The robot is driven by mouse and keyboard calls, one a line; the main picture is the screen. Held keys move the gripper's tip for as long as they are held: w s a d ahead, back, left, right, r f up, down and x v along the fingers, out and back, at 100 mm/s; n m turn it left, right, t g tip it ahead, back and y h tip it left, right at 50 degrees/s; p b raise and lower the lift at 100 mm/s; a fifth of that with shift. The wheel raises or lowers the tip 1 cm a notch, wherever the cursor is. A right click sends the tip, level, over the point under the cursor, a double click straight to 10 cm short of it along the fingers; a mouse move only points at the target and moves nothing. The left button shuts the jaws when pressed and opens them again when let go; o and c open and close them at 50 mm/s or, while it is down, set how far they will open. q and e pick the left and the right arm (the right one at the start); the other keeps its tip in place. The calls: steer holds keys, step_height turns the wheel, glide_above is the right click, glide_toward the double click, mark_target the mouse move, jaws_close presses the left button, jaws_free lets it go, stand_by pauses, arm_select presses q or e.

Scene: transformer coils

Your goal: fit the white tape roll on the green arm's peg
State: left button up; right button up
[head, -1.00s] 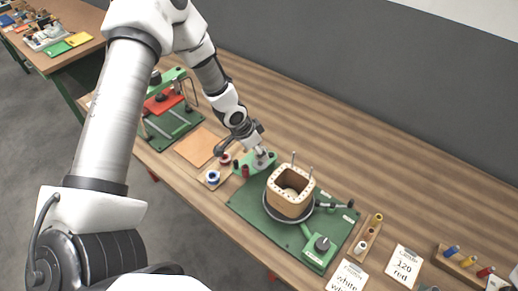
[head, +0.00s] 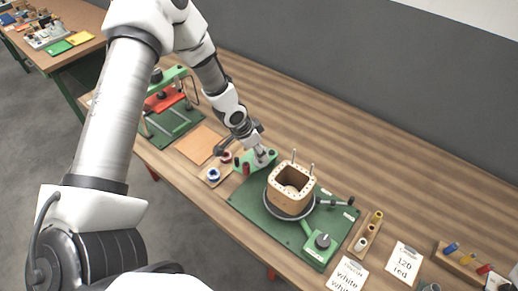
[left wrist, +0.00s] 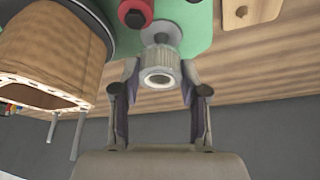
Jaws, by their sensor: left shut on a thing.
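The white tape roll (left wrist: 160,62) is between the fingers of my left gripper (left wrist: 160,78) in the left wrist view, its open end facing the camera. My left gripper is shut on it. A grey disc (left wrist: 160,34) on the green arm (left wrist: 197,28) lies right behind the roll; whether the peg is inside the roll is hidden. A red roll (left wrist: 135,12) sits beside it on the green arm. In the head view, my left gripper (head: 263,160) is at the green arm (head: 245,159), mostly covering the roll. My right gripper is not in view.
A square wooden coil former (head: 290,198) with upright rods stands on the green base (head: 252,204), close to the gripper. A small board (head: 207,183) with rolls lies left of the arm. A spool rack (head: 358,250) and paper cards (head: 404,263) lie to the right.

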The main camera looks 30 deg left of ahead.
arm_select(q)
steer(key=shift+w+f, duration=0.1)
steer(key=shift+f, duration=0.1)
steer(key=shift+f, duration=0.2)
steer(key=shift+f+b, duration=0.35)
steer(key=shift+f, duration=0.05)
steer(key=shift+f, duration=0.15)
stand_by(0.5)
steer(key=shift+f+b, duration=0.3)
steer(key=shift+f, duration=0.15)
steer(key=o, duration=1.4)
